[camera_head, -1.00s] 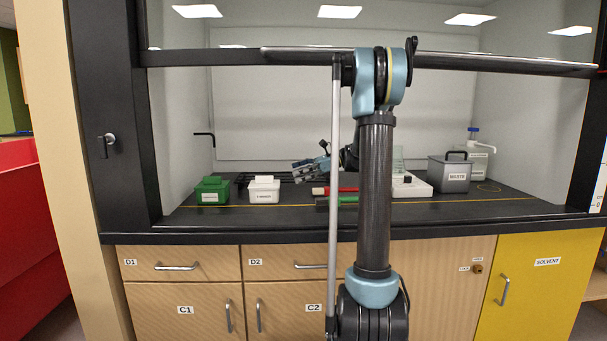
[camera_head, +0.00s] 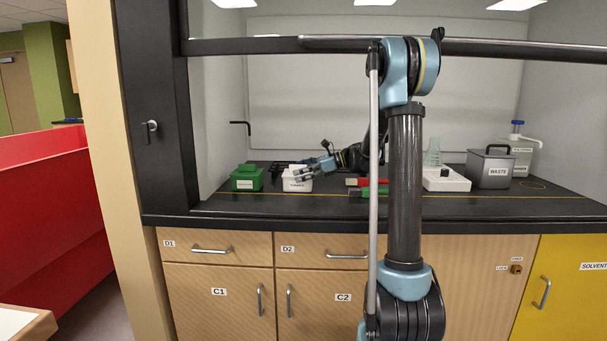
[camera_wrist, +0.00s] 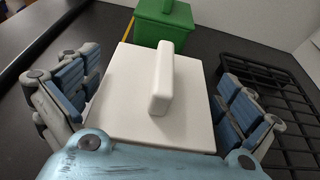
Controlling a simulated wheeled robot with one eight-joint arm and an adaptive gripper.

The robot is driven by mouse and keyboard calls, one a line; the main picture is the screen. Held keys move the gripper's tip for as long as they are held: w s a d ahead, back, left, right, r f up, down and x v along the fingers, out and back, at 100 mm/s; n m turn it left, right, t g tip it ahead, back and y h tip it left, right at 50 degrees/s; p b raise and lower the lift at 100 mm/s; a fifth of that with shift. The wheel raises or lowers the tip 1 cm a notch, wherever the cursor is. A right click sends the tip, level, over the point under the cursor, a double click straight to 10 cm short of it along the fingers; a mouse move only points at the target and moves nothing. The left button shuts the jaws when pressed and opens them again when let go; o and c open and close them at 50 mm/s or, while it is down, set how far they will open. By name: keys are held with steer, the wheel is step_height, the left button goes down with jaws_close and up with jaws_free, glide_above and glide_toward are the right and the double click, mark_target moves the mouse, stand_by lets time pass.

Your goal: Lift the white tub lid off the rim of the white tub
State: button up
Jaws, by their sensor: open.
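The white tub (camera_head: 297,185) stands on the dark counter inside the hood, with a label on its front. The white tub lid (camera_wrist: 118,95) sits on top of it as far as I can see, and its upright bar handle (camera_wrist: 163,78) shows in the wrist view. My gripper (camera_head: 305,174) reaches in from the right at the tub's height. In the wrist view my gripper (camera_wrist: 155,100) is open, with one blue-padded finger on each side of the lid. I cannot tell if the fingers touch it. The tub's walls are hidden under the lid in the wrist view.
A green tub (camera_head: 247,178) with a handled lid stands left of the white tub. A black rack (camera_wrist: 275,100) lies close on the right in the wrist view. Red and green items (camera_head: 370,187), a white device (camera_head: 446,181) and a grey waste bin (camera_head: 490,170) stand further right.

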steer(key=c, duration=1.7)
steer(key=shift+r, duration=0.1)
steer(key=shift+r, duration=0.5)
steer(key=shift+r, duration=0.15)
steer(key=shift+r, duration=1.75)
steer(key=shift+r, duration=2.5)
